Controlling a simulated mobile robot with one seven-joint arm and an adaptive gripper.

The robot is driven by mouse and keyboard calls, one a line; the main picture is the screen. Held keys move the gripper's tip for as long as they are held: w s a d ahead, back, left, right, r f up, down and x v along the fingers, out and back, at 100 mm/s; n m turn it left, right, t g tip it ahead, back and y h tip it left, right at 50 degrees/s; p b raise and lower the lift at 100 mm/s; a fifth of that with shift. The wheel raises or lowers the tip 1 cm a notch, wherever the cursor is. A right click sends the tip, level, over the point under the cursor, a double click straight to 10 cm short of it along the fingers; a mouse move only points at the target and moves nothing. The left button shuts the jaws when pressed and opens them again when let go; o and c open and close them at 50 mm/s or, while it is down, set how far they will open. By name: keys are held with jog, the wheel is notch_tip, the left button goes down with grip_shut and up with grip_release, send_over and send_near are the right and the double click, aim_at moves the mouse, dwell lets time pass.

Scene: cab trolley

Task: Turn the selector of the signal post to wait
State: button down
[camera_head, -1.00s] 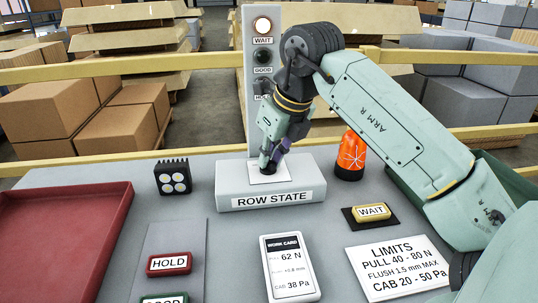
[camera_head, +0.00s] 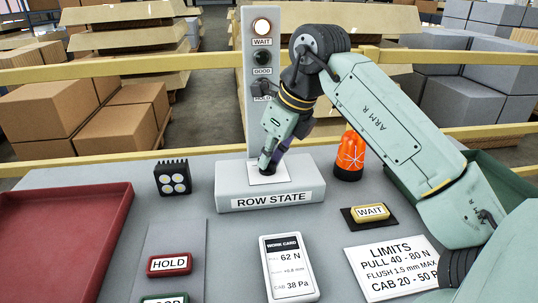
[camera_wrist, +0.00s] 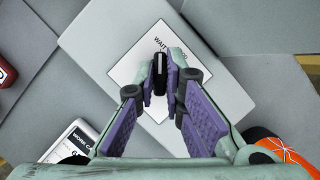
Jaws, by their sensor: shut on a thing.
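The signal post (camera_head: 258,93) rises from a grey base (camera_head: 233,200) labelled ROW STATE. Its top lamp (camera_head: 262,26), above WAIT, is lit; the lamp above GOOD is dark. In the wrist view the selector (camera_wrist: 160,62) is a black knob with a pale line, on a white plate (camera_wrist: 133,62). The line runs up the picture, roughly towards the word WAIT; part of GOOD shows to its right. My gripper (camera_head: 268,168), also in the wrist view (camera_wrist: 164,82), is shut on the selector. In the head view my gripper hides the selector and my arm partly covers HOLD.
An orange beacon (camera_head: 349,157) stands close right of the base. A black lamp block (camera_head: 173,178) stands left of it. A red tray (camera_head: 60,235) is at far left. A work card (camera_head: 290,268), HOLD plaque (camera_head: 169,265), WAIT plaque (camera_head: 370,212) and limits sign (camera_head: 392,265) lie in front.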

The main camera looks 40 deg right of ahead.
jog(key=c, duration=1.7)
grip_release()
jog(key=v, duration=1.2)
